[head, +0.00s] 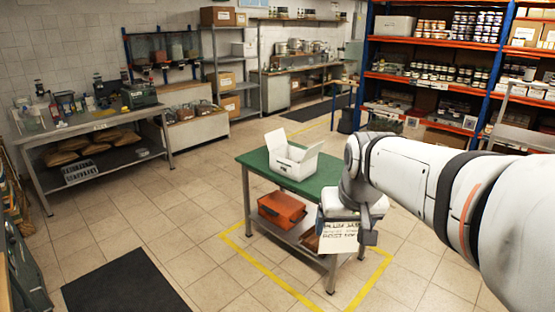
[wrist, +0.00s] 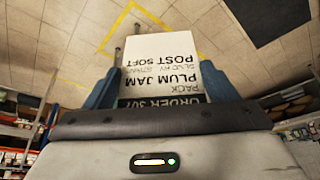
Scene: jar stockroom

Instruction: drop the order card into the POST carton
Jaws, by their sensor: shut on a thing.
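The order card (wrist: 160,62) is a white sheet with a dark band reading ORDER 307, and lines such as PACK PLUM JAM and POST SOFT, upside down in the wrist view. My gripper (wrist: 163,88) is shut on it, with a blue finger at each side edge. In the head view the card (head: 338,237) hangs below my gripper (head: 352,218), by the near right part of the green table. A white open carton (head: 292,167) with raised flaps stands on the table, left of and beyond my gripper. I can read no POST marking on it.
The green table (head: 258,161) has bare top around the carton. An orange box (head: 283,208) sits on its lower shelf. A yellow line (head: 262,279) marks the floor around it. A workbench (head: 85,131) stands at left, and jar racks (head: 430,82) stand behind my arm.

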